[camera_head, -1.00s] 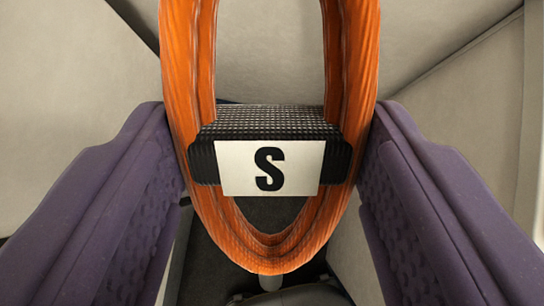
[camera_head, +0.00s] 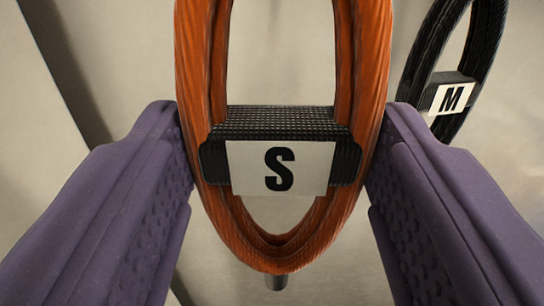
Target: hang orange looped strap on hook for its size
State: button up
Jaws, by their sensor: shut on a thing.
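The orange looped strap (camera_head: 370,75) hangs upright in the centre of the view. A black ribbed band crosses it and bears a white label (camera_head: 280,168) with the letter S. My gripper (camera_head: 280,150) has purple padded fingers, one on each side of the strap, and is shut on it. The top of the strap runs out of the picture. No hook can be made out for certain; a small dark stub (camera_head: 276,282) shows just below the strap's lower end.
A black looped strap (camera_head: 482,45) with a white label marked M hangs at the upper right, beyond my right finger. A pale wall (camera_head: 120,45) fills the background, with a dark diagonal strip (camera_head: 62,75) at the left.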

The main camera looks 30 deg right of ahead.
jog(key=f+x, duration=0.2)
jog(key=x, duration=0.7)
dwell(0.6)
jog(key=shift+r, duration=0.1)
dwell(0.5)
jog(key=o, duration=1.2)
jog(key=shift+s, duration=0.1)
